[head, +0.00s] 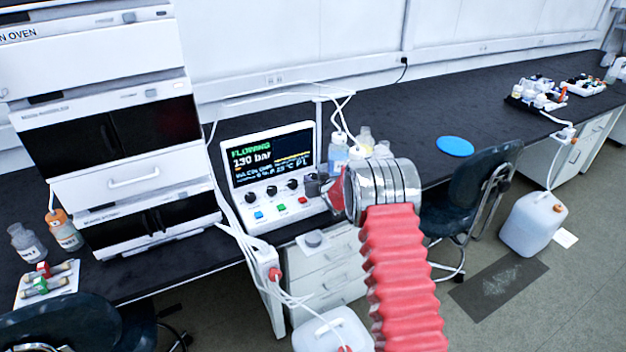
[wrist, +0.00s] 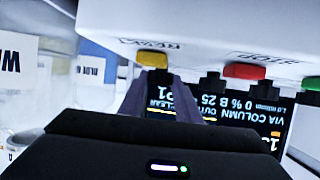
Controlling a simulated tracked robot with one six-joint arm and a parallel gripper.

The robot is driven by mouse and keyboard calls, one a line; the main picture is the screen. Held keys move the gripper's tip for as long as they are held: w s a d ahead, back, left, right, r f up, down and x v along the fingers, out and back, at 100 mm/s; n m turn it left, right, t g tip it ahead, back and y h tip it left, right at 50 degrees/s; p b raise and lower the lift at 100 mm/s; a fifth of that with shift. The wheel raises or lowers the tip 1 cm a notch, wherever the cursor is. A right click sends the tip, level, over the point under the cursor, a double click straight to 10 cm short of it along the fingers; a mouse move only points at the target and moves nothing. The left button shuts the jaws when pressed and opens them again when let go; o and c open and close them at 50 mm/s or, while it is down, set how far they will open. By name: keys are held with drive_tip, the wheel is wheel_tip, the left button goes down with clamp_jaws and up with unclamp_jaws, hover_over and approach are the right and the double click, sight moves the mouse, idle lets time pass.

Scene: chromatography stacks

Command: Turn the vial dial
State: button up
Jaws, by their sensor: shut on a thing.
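A white control box (head: 262,222) with a tilted screen (head: 270,156) stands on the dark bench in the head view. The screen reads "FLOWING" and "130 bar". Three black dials show in a row below it, one of them the dial nearest my gripper (head: 292,185). My gripper (head: 314,187) is at the right end of this row. In the wrist view, the picture is upside down and my gripper (wrist: 160,78) is shut on a dial just by the yellow button (wrist: 153,59). The fingers hide most of that dial. More black dials (wrist: 210,82) stand beside it, apart from the fingers.
Coloured buttons, including a red one (head: 302,199), sit below the dials, close to my gripper. Clear bottles (head: 338,149) stand just right of the box. A stack of oven units (head: 125,130) rises to the left. White tubes run around the box.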

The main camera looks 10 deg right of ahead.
drive_tip(key=shift+w+a+r+m+h, duration=0.15)
drive_tip(key=shift+a+r+m+h, duration=0.1)
drive_tip(key=shift+m+h, duration=0.65)
drive_tip(key=shift+w+a+r+m+h, duration=0.1)
drive_tip(key=shift+r+m+h, duration=0.1)
drive_tip(key=shift+m+h, duration=0.65)
drive_tip(key=shift+a+m+h, duration=0.15)
drive_tip(key=shift+m+h, duration=0.9)
drive_tip(key=shift+h, duration=0.5)
drive_tip(key=shift+w+m+g+h, duration=0.1)
drive_tip(key=shift+m+g+h, duration=0.4)
drive_tip(key=shift+m+h, duration=0.25)
drive_tip(key=shift+w+a+f+m+g+h, duration=0.1)
drive_tip(key=shift+a+m+g+h, duration=0.05)
drive_tip(key=shift+m+g+h, duration=0.8)
drive_tip(key=shift+w+a+m+g+h, duration=0.1)
drive_tip(key=shift+m+g+h, duration=0.55)
drive_tip(key=shift+m+h, duration=0.5)
drive_tip(key=shift+f+m, duration=0.1)
drive_tip(key=shift+m, duration=0.25)
drive_tip(key=shift+s+a+f+g+h, duration=0.1)
drive_tip(key=shift+a+g+h, duration=0.05)
drive_tip(key=shift+g+h, duration=0.15)
drive_tip(key=o, duration=1.1)
drive_tip(key=shift+s+f, duration=0.1)
drive_tip(key=shift+c, duration=0.2)
drive_tip(key=v, duration=1.3)
drive_tip(key=shift+s+a+r, duration=0.15)
drive_tip(key=shift+a+r, duration=0.1)
drive_tip(key=shift+a, duration=0.05)
